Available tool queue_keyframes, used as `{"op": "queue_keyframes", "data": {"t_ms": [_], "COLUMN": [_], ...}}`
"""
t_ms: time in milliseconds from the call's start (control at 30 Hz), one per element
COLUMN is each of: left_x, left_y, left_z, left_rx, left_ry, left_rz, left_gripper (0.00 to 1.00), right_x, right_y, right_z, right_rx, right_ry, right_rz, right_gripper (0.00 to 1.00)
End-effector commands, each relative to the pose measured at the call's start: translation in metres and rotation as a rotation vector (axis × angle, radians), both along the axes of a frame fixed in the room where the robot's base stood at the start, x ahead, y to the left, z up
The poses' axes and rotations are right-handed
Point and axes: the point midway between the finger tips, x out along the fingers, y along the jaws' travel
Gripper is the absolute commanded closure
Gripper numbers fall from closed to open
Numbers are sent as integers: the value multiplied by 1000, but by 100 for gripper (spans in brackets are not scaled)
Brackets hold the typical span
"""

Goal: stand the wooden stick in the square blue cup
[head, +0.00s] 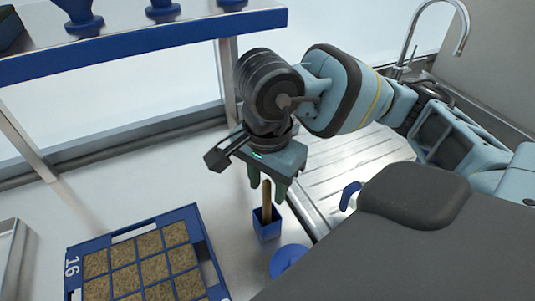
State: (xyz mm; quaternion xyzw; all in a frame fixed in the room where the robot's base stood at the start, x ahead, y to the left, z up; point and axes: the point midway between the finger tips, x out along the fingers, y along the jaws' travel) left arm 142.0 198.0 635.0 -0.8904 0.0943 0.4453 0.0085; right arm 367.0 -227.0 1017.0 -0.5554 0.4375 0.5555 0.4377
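The wooden stick (267,202) stands nearly upright with its lower end inside the square blue cup (267,229), which is on the white worktop. My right gripper (267,189) is just above the cup, pointing down. Its two fingers are apart, one on each side of the stick's upper part, with what look like gaps between them and the stick. The stick's top is close under the gripper's palm. The stick's lower end is hidden by the cup's walls. My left gripper is not in view.
A blue seed tray (213,262) marked 16, with several soil-filled cells, lies left of the cup. A round blue object (287,262) sits close to the cup's front right. A blue-edged shelf (150,52) is at the upper left. A ribbed metal drainboard (345,165) lies to the right.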

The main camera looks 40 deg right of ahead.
Motion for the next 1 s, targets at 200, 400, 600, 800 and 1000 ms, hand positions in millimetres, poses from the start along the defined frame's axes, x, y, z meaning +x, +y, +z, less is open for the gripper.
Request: {"op": "queue_keyframes", "data": {"t_ms": [200,400,600,800,1000], "left_x": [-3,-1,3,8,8], "left_y": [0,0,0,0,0], "left_z": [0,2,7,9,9], "left_rx": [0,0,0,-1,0], "left_ry": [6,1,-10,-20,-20], "left_rz": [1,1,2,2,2], "left_gripper": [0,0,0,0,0], "right_x": [0,1,0,0,0], "right_y": [0,1,0,0,0], "right_z": [9,41,69,79,78], "right_rx": [0,2,0,0,0], "right_ry": [-1,-6,-5,-2,0], "right_rz": [1,0,0,0,0], "right_gripper": [60,60,60,60,60]}}
